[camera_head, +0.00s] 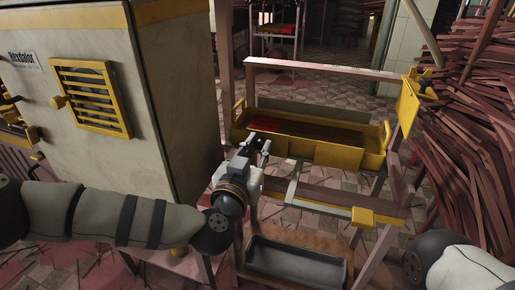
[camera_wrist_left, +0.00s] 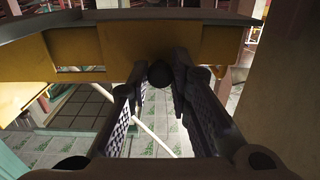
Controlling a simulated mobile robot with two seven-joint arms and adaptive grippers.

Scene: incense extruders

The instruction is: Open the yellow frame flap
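A yellow trough-like frame part (camera_head: 300,138) with upright yellow ends sits on the wooden stand; I cannot tell for sure which part is the flap. A yellow plate (camera_head: 408,105) stands tilted at the stand's right end. My left gripper (camera_head: 261,143) is at the trough's left front. In the left wrist view a yellow panel (camera_wrist_left: 200,45) crosses ahead, and a dark round knob (camera_wrist_left: 160,74) shows between the fingertips of my left gripper (camera_wrist_left: 161,72). The fingers are apart; contact with the knob is unclear. My right gripper is out of view; only its arm shows at lower right.
A tall grey cabinet (camera_head: 110,150) with a yellow vent (camera_head: 92,98) stands close on the left. A dark tray (camera_head: 298,262) sits low under the stand. A yellow block (camera_head: 364,217) is on the stand's lower right. Piled reddish sticks (camera_head: 465,130) crowd the right.

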